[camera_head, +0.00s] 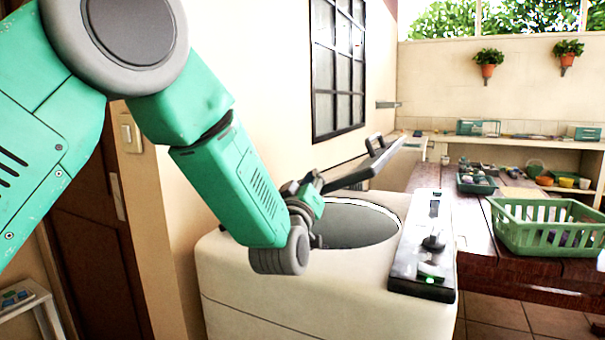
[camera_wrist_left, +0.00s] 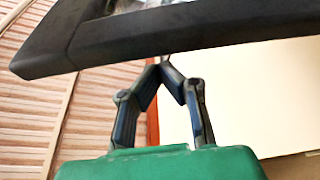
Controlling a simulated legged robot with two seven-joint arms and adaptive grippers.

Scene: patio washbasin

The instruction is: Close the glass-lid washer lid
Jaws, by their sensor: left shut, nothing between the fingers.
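The washer (camera_head: 320,295) is a white tub with a round open mouth (camera_head: 350,222) and a dark control panel (camera_head: 415,268) on its right. Its dark-framed lid (camera_head: 372,168) stands raised and tilted above the mouth. My left gripper (camera_head: 318,180) is by the lid's near left end, partly hidden by my own wrist. In the left wrist view the fingers come together in a point (camera_wrist_left: 165,62), shut and empty, right at the lower edge of the dark lid frame (camera_wrist_left: 150,42). I cannot tell whether the tips touch it. My right gripper is not in view.
A wooden table (camera_head: 470,240) with a green basket (camera_head: 550,238) stands right of the washer. A wall with a barred window (camera_head: 338,70) rises behind and left of the washer. A small white stand (camera_head: 30,297) is at lower left.

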